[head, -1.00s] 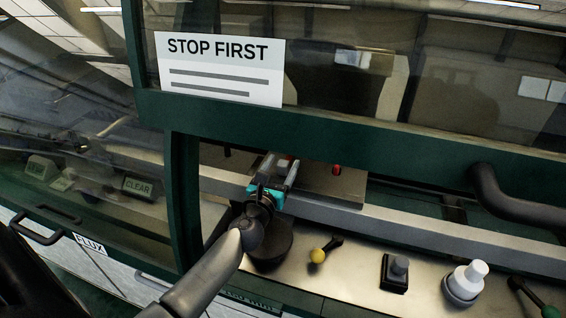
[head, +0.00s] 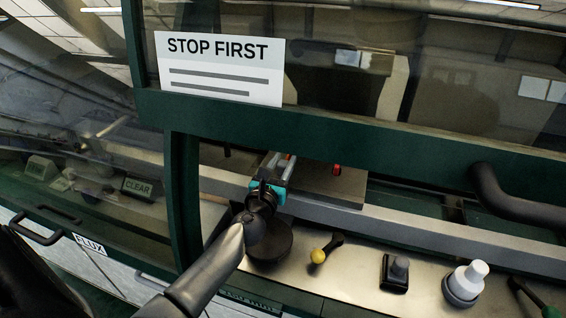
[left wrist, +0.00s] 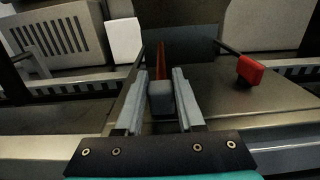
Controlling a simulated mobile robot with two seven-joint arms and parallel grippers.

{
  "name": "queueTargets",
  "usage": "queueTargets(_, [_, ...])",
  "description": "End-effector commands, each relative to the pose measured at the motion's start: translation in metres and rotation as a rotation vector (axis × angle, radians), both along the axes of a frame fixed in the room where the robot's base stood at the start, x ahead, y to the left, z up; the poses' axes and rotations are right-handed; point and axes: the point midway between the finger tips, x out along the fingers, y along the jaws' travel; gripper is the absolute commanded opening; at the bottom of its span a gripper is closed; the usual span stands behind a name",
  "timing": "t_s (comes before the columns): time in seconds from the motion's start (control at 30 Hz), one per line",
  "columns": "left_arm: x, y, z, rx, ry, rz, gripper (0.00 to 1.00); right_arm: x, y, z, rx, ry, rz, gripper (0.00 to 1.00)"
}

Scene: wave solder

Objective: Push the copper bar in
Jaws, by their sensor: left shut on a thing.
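The copper bar (left wrist: 161,56) shows in the left wrist view as a thin reddish-brown strip running away from me, with a grey block (left wrist: 160,97) at its near end. My left gripper (left wrist: 167,92) has a finger on each side of this block and is shut on it. In the head view my left gripper (head: 275,170) reaches through the opening under the green frame. Only a small orange bit of the bar (head: 289,156) shows there, and its far end is hidden. My right gripper is not in view.
A red block (left wrist: 250,70) stands right of the bar on a dark plate. The green frame (head: 350,128) crosses above my gripper, with a STOP FIRST sign (head: 220,92) on its window. A yellow-knobbed lever (head: 318,256) and a white knob (head: 468,278) stand on the front ledge.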

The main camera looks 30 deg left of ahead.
Motion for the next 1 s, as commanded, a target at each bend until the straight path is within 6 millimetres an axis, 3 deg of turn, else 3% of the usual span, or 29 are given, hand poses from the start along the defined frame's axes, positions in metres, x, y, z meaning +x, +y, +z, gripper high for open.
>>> queueTargets(0.1, [-0.0002,0.0,-0.0002,0.0,0.0,0.0,0.0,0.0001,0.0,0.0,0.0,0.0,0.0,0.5])
queueTargets(1.0, [-0.0002,0.0,-0.0005,-0.001,0.001,0.0,0.0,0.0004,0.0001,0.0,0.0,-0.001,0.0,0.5])
